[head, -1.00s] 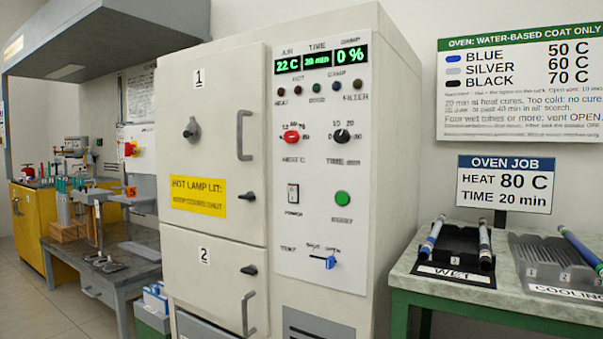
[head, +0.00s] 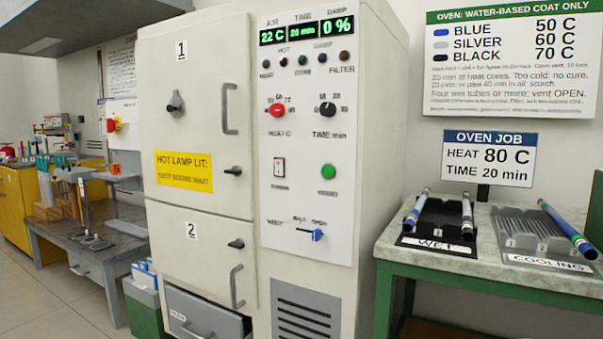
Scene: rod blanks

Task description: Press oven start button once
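The oven (head: 380,180) is a tall cream cabinet in the middle of the head view. Its white control panel (head: 300,215) has a round green button (head: 328,172) with a blurred label below it, at the panel's right. A power switch (head: 279,168) is left of the button. A red heat knob (head: 277,110) and a black time knob (head: 327,109) sit above. The display (head: 307,31) reads 22 C, 20 min and 0 %. A blue vent lever (head: 317,235) is at the right end of its slot. My gripper is not in view.
Oven doors 1 (head: 195,120) and 2 (head: 200,260) look shut; a drawer (head: 205,315) below stands out. At right, a green-legged bench (head: 420,262) holds a WET rack (head: 437,218) and a COOLING rack (head: 545,235) with tubes. An oven job sign (head: 487,158) reads 80 C, 20 min.

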